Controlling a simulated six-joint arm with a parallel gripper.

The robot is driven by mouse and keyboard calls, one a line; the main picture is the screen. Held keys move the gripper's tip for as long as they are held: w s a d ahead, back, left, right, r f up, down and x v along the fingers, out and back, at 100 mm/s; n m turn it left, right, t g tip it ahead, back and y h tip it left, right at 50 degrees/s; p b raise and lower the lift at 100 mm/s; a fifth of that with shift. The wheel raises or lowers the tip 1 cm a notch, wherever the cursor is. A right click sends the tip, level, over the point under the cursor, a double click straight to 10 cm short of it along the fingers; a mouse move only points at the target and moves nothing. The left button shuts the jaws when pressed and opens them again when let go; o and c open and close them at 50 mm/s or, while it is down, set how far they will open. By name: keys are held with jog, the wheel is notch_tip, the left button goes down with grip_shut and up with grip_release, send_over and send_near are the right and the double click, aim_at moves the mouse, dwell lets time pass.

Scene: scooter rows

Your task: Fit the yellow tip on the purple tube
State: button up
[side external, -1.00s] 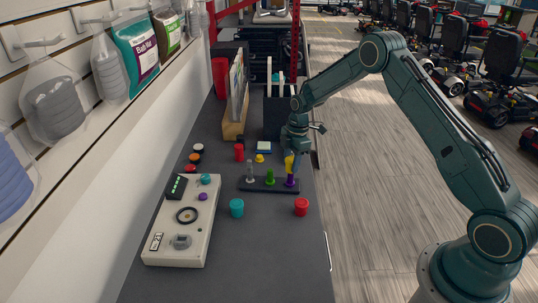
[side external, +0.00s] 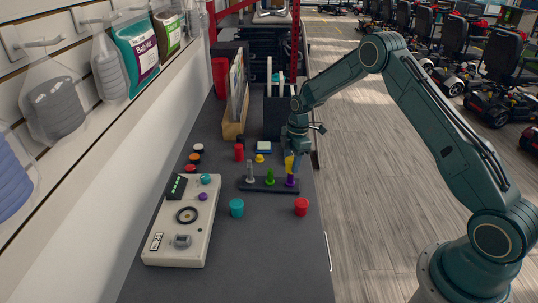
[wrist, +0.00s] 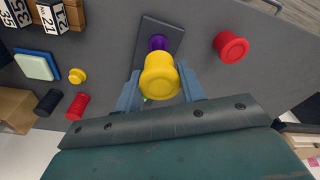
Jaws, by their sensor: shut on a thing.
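My gripper (side external: 290,156) is shut on the yellow tip (wrist: 160,76), which sits between the two fingers in the wrist view. In the side view the yellow tip (side external: 289,162) is upright, just above the purple tube (side external: 291,181). The purple tube (wrist: 158,43) shows partly behind the tip in the wrist view. I cannot tell whether tip and tube touch. The tube stands at the right end of a dark rack (side external: 257,187), beside a green tube (side external: 270,177) and a grey tube (side external: 250,174).
A red knob (side external: 301,206) and a teal knob (side external: 237,207) stand in front of the rack. A control box (side external: 185,235) lies to the left. A small yellow piece (side external: 260,158), a red cylinder (side external: 239,152) and a dark bin (side external: 277,118) are behind.

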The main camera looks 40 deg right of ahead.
jog(key=shift+f, duration=1.55)
dwell(1.4)
jog(key=o, duration=1.4)
jog(key=shift+o, duration=0.2)
jog(key=shift+r, duration=0.15)
jog(key=shift+r, duration=2.85)
